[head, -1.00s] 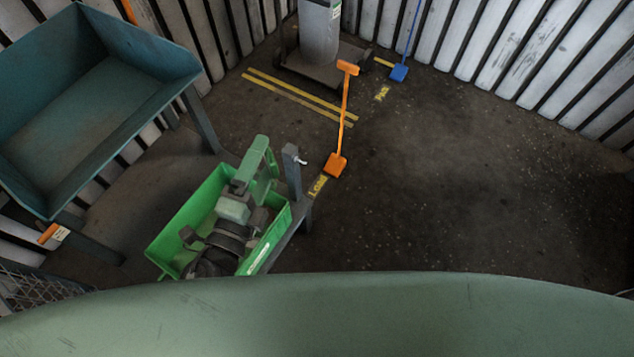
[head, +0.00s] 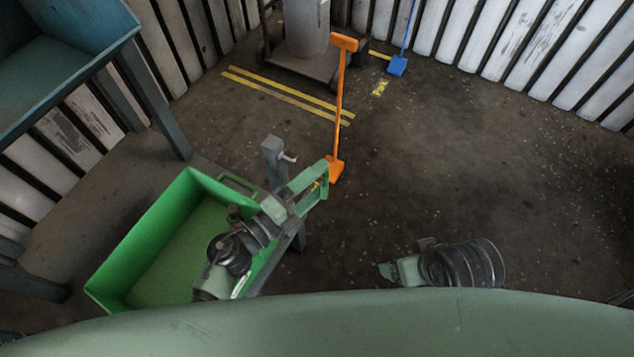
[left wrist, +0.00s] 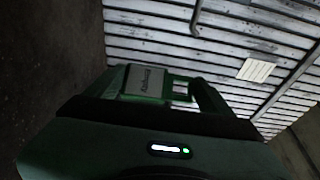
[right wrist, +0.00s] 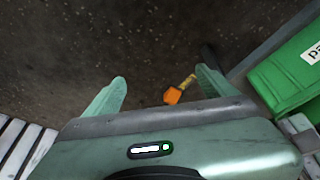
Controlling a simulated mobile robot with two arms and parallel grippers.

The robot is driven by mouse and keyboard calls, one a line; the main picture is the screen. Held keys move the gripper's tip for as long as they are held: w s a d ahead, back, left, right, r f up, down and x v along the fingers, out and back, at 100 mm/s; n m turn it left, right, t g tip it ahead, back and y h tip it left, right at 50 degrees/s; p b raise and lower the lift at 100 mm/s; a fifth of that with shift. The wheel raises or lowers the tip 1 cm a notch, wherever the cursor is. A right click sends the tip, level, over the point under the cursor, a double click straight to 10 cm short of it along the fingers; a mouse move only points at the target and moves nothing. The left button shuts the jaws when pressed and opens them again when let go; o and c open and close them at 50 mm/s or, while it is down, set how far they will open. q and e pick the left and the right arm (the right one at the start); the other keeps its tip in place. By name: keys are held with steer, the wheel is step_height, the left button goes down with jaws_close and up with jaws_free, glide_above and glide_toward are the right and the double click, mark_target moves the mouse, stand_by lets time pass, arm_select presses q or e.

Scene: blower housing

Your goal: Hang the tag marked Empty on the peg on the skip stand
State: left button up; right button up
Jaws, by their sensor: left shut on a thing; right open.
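My left gripper (head: 318,186) is just right of and below the peg (head: 289,157), apart from it in the head view. The peg sticks out from the top of a grey post on the skip stand (head: 275,165). The left wrist view shows a bent grey peg (left wrist: 196,16) beyond the fingers. The left gripper is shut on a thin plate (left wrist: 145,82) with small lettering I cannot read; whether it says Empty is unclear. My right gripper (head: 385,270) is open and empty; its spread fingers show in the right wrist view (right wrist: 160,92).
The green skip (head: 150,240) stands under my left arm. A blue-grey hopper (head: 110,45) is at upper left. Floor at right is clear.

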mark_target(281, 170)
arm_select(q)
steer(key=shift+w+a+f+b, duration=0.15)
steer(key=shift+w+a+b, duration=0.45)
steer(key=shift+a, duration=0.5)
steer(key=shift+w+a+f+b, duration=0.1)
steer(key=shift+w+a+b, duration=0.25)
steer(key=shift+w+a, duration=0.6)
steer(key=shift+w+a+f+b, duration=0.15)
steer(key=shift+w+a+b, duration=0.4)
steer(key=shift+a, duration=0.65)
steer(key=shift+w+a+f, duration=0.2)
steer(key=shift+w+a, duration=0.1)
steer(key=shift+a, duration=0.1)
arm_select(e)
steer(key=w+a+r+t, duration=0.1)
steer(key=w+t, duration=0.2)
steer(key=w, duration=0.2)
steer(key=w+a+r+t+y, duration=0.1)
steer(key=w+a+r+t, duration=0.1)
steer(key=w, duration=0.3)
steer(key=shift+w+a+r+t, duration=0.15)
steer(key=shift+w+r+t, duration=0.15)
steer(key=shift+w+t, duration=0.1)
